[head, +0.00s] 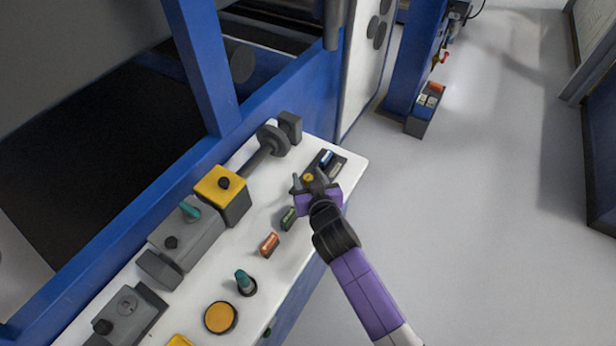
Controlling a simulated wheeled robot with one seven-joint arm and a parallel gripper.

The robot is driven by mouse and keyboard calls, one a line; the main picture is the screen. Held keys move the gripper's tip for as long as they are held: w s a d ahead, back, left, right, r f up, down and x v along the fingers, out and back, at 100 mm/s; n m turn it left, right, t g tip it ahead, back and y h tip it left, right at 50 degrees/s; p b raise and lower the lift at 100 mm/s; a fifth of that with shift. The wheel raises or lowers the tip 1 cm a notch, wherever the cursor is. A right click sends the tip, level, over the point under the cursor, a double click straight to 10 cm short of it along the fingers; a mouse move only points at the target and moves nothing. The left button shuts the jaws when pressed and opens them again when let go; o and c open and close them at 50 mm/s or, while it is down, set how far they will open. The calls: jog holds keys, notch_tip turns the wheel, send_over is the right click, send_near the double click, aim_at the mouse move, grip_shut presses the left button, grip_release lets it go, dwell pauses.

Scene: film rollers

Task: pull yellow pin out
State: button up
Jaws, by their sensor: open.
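A small round yellow thing (308,177), likely the top of the yellow pin, shows at the near end of a dark block (338,160) on the white panel (352,165). My gripper (307,184) is open, with its dark fingers close around the yellow top in the picture. I cannot tell whether they touch it or how far above it they are. The gripper and purple wrist hide part of the block. A blue piece (326,157) and a pale green piece (336,168) sit on the same block.
A green piece (288,218), an orange piece (269,243), a teal knob (245,283) and a yellow disc (220,317) are nearer on the panel. A yellow-topped box (222,190) and a grey handwheel (272,140) stand left. Blue machine frame borders the panel; open floor lies right.

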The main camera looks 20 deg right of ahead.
jog(key=v, duration=0.7)
jog(key=shift+s, duration=0.25)
